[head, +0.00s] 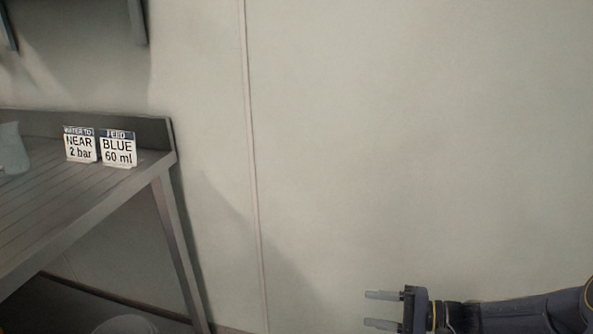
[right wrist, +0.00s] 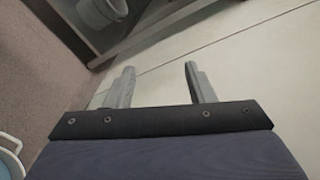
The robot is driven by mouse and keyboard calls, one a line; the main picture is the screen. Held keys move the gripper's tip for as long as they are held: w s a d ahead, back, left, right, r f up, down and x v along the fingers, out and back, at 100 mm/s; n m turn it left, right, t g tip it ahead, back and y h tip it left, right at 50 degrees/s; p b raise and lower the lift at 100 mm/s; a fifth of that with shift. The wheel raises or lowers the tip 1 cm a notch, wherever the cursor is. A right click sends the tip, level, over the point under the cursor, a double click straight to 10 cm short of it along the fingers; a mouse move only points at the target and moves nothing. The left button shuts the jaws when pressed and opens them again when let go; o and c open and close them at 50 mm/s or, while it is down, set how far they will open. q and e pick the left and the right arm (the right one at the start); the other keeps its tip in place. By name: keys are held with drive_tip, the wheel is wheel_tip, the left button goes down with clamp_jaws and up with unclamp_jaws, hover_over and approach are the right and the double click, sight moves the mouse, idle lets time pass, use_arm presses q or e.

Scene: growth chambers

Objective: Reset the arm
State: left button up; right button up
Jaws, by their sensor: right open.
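My right gripper (head: 382,310) is at the lower right in the head view, with its arm coming in from the right edge. Its two fingers point left and stand apart with nothing between them. In the right wrist view, the two fingertips (right wrist: 159,72) are also apart, with pale wall or panel behind them. The gripper touches nothing that I can see. My left gripper is not in either view.
A slatted bench (head: 75,205) stands at the left, clear of my right gripper. On it are a "NEAR 2 bar" card (head: 80,147), a "BLUE 60 ml" card (head: 118,151) and a translucent vessel (head: 12,150). The pale wall (head: 400,130) fills the middle and right. A white container (right wrist: 97,12) shows in the wrist view.

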drive_tip(key=s+d+r+n+h, duration=0.1)
drive_tip(key=s+r+n+h, duration=0.2)
drive_tip(key=s, duration=0.5)
drive_tip(key=s+d+r+n+h, duration=0.1)
drive_tip(key=s+r+h, duration=0.2)
drive_tip(key=s+h, duration=0.3)
drive_tip(key=s+r+n+h, duration=0.3)
drive_tip(key=s, duration=0.6)
wheel_tip(320, 180, up, 28)
drive_tip(key=p, duration=2.8)
drive_tip(key=shift+s+d+r+t+p, duration=0.2)
drive_tip(key=shift+d+t+p, duration=0.1)
drive_tip(key=shift+t+p, duration=0.1)
